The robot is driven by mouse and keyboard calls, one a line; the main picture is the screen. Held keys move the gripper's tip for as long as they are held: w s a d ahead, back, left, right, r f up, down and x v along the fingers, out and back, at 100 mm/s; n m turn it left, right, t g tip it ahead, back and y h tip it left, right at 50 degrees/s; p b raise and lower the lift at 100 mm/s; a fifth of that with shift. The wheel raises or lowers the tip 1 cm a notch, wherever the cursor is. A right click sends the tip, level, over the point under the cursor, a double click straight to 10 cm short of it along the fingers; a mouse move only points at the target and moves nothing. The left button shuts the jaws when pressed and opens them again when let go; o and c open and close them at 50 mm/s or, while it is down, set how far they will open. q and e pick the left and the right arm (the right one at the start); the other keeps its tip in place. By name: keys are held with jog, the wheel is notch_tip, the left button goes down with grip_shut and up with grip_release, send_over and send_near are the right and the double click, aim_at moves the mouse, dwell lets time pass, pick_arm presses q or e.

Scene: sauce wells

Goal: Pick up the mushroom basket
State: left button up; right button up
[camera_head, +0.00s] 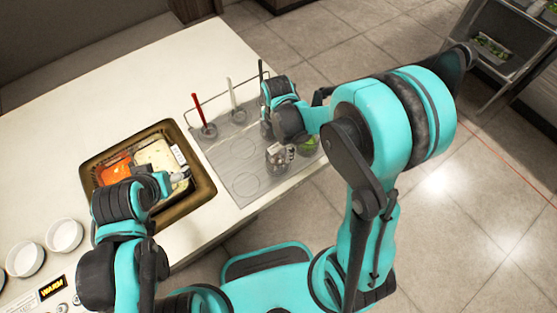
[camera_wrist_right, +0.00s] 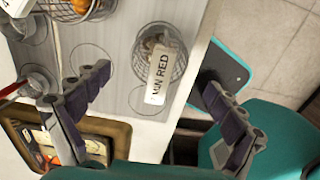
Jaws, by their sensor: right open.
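A small round wire basket (camera_wrist_right: 172,42) with pale brownish pieces, seemingly mushrooms, stands on the grey panel in the right wrist view. A white label reading something like "THIN RED" crosses it. A basket (camera_head: 278,160) with a white tag, probably the same one, shows in the head view. My right gripper (camera_wrist_right: 155,88) is open and empty, its fingers spread wide on either side below the basket and apart from it. In the head view my right wrist is above the panel. My left gripper (camera_head: 180,177) is over the brown-rimmed tray; its fingers are too small to judge.
The brown-rimmed tray (camera_head: 204,190) holds orange and white food. Red and white-handled utensils (camera_head: 197,108) stand at the panel's far side. Another wire basket (camera_wrist_right: 75,8) holds orange pieces. White bowls (camera_head: 64,235) are at the left. The counter's back (camera_head: 150,70) is clear.

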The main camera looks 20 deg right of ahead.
aim_at(278, 154)
notch_tip(278, 154, down, 5)
jog(key=shift+w+r+b, duration=0.1)
jog(key=shift+w+b, duration=0.05)
jog(key=shift+b, duration=0.9)
jog(key=shift+c, duration=0.6)
jog(key=c, duration=1.3)
jog(key=shift+o, duration=0.3)
jog(key=shift+r+p, duration=0.35)
jog(key=shift+r, duration=0.15)
jog(key=r, duration=0.1)
jog(key=r+p, duration=0.2)
jog(key=r, duration=0.1)
jog(key=shift+s+d, duration=0.35)
jog(key=shift+s, duration=0.05)
jog(key=s+d+r+p, duration=0.3)
jog(key=s+d+r, duration=0.3)
jog(key=s+d, duration=0.1)
jog(key=shift+s, duration=0.55)
